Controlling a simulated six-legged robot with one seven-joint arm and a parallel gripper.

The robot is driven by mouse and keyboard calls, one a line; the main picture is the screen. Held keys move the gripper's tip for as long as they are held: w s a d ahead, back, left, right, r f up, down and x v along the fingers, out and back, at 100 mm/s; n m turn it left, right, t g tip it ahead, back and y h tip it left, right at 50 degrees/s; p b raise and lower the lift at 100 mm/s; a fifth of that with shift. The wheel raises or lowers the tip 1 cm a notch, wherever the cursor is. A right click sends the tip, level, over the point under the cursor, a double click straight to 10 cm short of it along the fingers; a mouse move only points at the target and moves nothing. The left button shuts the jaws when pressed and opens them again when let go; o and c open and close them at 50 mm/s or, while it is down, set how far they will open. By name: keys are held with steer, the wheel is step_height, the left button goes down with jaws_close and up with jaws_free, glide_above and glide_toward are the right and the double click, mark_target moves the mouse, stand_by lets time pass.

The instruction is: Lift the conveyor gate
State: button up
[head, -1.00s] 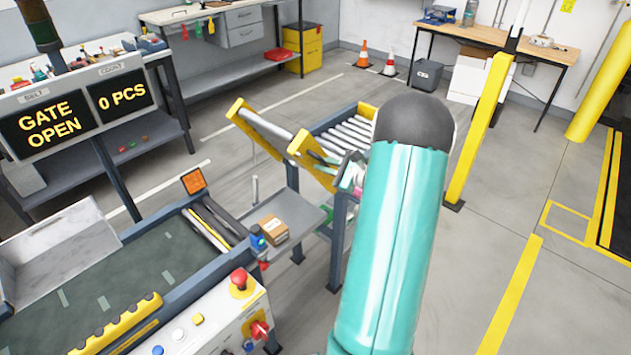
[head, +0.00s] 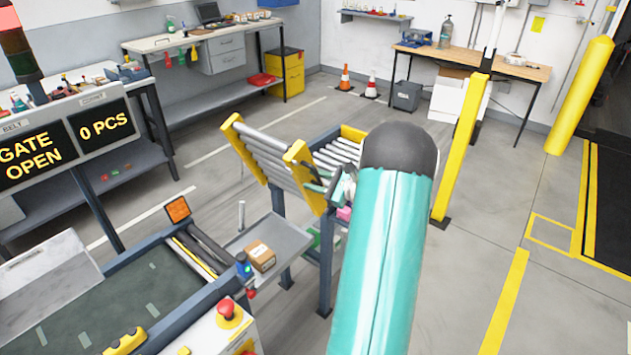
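The conveyor gate (head: 272,163) is a short roller section with yellow side plates. It stands tilted steeply, its upper end toward the left and its lower end near the fixed roller conveyor (head: 338,152). A dark handle (head: 312,178) shows on the near yellow plate. My gripper (head: 337,188) is at this near side, close to the handle, with a pink part beside it. My teal arm hides most of it, so its fingers and any contact cannot be made out. The display (head: 65,140) reads "GATE OPEN" and "0 PCS".
A cardboard box (head: 261,256) sits on a grey tray (head: 290,237) below the gate. The belt conveyor (head: 120,300) with a red button (head: 229,312) is at lower left. A yellow post (head: 460,150) stands right of my arm. The floor at right is clear.

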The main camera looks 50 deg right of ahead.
steer(key=v, duration=1.3)
steer(key=shift+s, duration=0.35)
steer(key=shift+d, duration=0.1)
